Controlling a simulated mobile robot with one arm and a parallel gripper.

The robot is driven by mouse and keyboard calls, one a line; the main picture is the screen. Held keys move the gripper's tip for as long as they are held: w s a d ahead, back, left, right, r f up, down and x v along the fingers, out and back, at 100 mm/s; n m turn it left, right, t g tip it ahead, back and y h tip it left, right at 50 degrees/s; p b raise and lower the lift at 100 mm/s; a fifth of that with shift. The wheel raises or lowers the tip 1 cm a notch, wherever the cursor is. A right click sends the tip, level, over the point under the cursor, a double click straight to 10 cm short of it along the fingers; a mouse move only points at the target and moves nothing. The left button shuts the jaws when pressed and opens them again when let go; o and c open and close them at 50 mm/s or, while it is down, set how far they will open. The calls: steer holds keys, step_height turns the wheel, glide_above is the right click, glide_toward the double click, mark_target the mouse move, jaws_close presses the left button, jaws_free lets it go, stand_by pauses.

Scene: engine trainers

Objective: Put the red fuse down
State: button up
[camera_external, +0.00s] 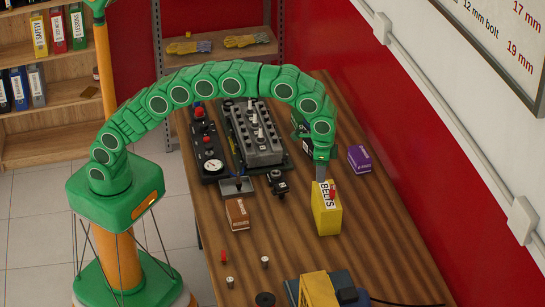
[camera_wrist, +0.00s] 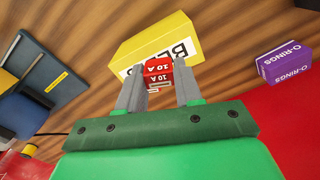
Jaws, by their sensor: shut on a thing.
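The red fuse (camera_wrist: 158,72), marked "10 A", sits between the two grey fingers of my gripper (camera_wrist: 158,90) in the wrist view. My gripper is shut on it. In the external view my gripper (camera_external: 325,180) points down over the right part of the workbench. The red fuse (camera_external: 332,195) shows there as a small red patch at the fingertips. It is right by the yellow "BELTS" box (camera_external: 327,222), which also shows behind the fuse in the wrist view (camera_wrist: 150,45). I cannot tell whether the fuse touches the box.
A purple "O-RINGS" box (camera_external: 360,158) stands to the right. A brown box (camera_external: 237,214), a grey engine block (camera_external: 257,145) and a gauge panel (camera_external: 211,165) are to the left. Small parts lie near the front. The wooden bench (camera_external: 385,260) is clear right of the yellow box.

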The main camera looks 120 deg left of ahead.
steer(key=shift+w+a+f, duration=0.1)
steer(key=shift+w+f, duration=0.2)
steer(key=shift+f, duration=0.05)
steer(key=shift+f, duration=0.1)
steer(key=shift+w+a+f, duration=0.1)
steer(key=shift+w+f, duration=0.1)
steer(key=shift+f, duration=1.55)
steer(key=shift+f, duration=0.1)
steer(key=o, duration=1)
